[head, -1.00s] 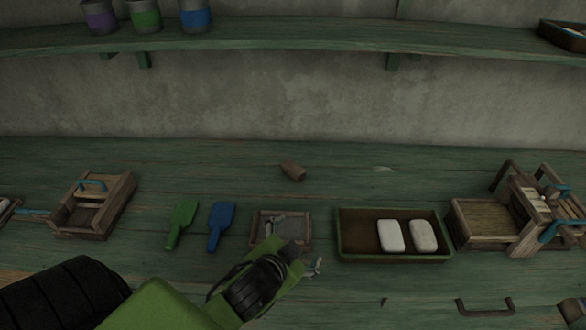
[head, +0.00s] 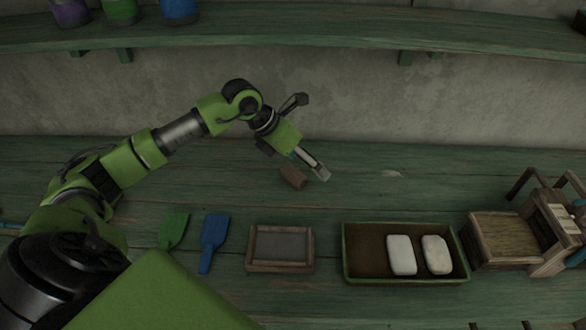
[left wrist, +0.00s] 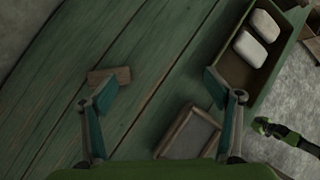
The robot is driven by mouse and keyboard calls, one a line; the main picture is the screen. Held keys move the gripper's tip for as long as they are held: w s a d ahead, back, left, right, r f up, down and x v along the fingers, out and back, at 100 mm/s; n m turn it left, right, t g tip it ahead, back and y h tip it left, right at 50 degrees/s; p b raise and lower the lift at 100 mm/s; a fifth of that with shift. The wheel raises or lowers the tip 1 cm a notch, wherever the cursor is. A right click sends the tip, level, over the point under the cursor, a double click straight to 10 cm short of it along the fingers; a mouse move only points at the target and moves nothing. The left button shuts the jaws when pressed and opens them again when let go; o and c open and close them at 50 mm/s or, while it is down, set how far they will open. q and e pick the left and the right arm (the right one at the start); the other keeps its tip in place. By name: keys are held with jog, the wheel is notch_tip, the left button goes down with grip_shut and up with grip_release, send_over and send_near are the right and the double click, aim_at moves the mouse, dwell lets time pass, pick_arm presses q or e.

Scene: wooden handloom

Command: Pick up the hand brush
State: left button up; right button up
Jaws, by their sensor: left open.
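A small brown wooden block, which I take to be the hand brush (head: 292,176), lies on the green bench near the back wall. It also shows in the left wrist view (left wrist: 121,76), close by the left-hand finger; its bristles cannot be made out. My left gripper (head: 312,166) is open and reaches down above the bench, just beside the brush in the head view. In the left wrist view my left gripper (left wrist: 160,88) has its fingers wide apart with nothing between them.
A framed grey tray (head: 251,262), a green box (head: 346,273) with two white bars (head: 401,255), a blue scoop (head: 214,234) and a green scoop (head: 173,230) line the front of the bench. A wooden loom-like frame (head: 510,258) stands right. The bench around the brush is clear.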

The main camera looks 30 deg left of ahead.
pick_arm(q)
jog(key=a+g+y, duration=0.1)
jog(key=a+y, duration=0.2)
jog(key=a, duration=0.6)
jog(key=p, duration=0.1)
send_over(293, 171)
jog(key=s, duration=0.3)
jog(key=shift+n, duration=0.3)
jog(key=f, duration=0.6)
jog(key=shift+w+a+f, duration=0.15)
jog(key=shift+a+f, duration=0.2)
jog(key=shift+a, duration=0.05)
jog(key=shift+w+f, duration=0.1)
jog(key=shift+f, duration=0.2)
jog(key=shift+w+d+f+p, duration=0.25)
jog(key=shift+f+p, duration=0.15)
jog(key=shift+p, duration=0.2)
jog(key=x, duration=0.1)
jog(key=p+x, duration=0.1)
jog(key=x, duration=0.1)
jog(key=shift+w+f, duration=0.2)
jog(key=shift+w, duration=0.1)
jog(key=shift+w+f, duration=0.1)
jog(key=shift+f, duration=0.3)
jog(key=shift+c, duration=0.4)
jog(key=c, duration=1.2)
